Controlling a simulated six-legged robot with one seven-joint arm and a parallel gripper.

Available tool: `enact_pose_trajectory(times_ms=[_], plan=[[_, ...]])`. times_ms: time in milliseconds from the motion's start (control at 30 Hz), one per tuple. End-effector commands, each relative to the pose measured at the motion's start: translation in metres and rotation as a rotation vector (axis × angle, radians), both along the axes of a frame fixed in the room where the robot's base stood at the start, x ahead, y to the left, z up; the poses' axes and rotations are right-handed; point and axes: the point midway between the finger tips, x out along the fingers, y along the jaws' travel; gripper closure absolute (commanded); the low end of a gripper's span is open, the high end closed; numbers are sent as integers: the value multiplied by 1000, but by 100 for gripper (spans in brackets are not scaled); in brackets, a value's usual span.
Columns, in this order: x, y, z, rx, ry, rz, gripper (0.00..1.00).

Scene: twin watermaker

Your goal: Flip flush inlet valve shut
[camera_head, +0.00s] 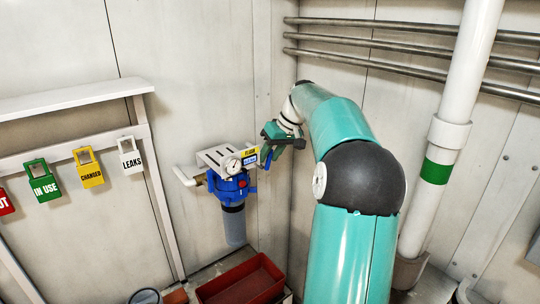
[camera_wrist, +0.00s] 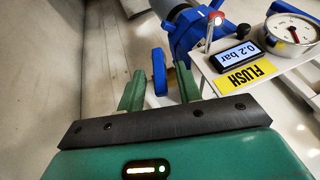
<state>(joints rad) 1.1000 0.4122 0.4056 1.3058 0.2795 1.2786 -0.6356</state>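A blue lever handle (camera_wrist: 159,72), seemingly the flush inlet valve's, stands upright in the wrist view beside the blue filter housing (camera_wrist: 187,32). My gripper (camera_wrist: 160,84) has its two green fingers apart, with the lever between and just beyond them; I cannot tell whether either finger touches it. In the head view my gripper (camera_head: 268,148) is at the right of the blue housing (camera_head: 229,187), and the lever there is small and partly hidden. A yellow FLUSH label (camera_wrist: 247,74) and a display (camera_wrist: 243,53) reading 0.2 bar are on the white bracket.
A round gauge (camera_head: 232,164) and a red-tipped part (camera_wrist: 213,20) are close to my gripper. A wall corner and grey pipes (camera_head: 380,41) are behind my arm. Hanging tags (camera_head: 89,170) are at left. A red tray (camera_head: 243,283) is below.

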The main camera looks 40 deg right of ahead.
Motion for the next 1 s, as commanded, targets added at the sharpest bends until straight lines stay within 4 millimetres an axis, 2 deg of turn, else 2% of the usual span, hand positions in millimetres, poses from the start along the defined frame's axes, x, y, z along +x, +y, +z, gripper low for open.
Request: enact_pose_trajectory(times_ms=[333,500,733,1000], plan=[[2,1,-4,0,0,0,67],[2,1,-4,0,0,0,100],[3,4,-3,-28,3,1,100],[4,13,-2,-222,26,2,100]])
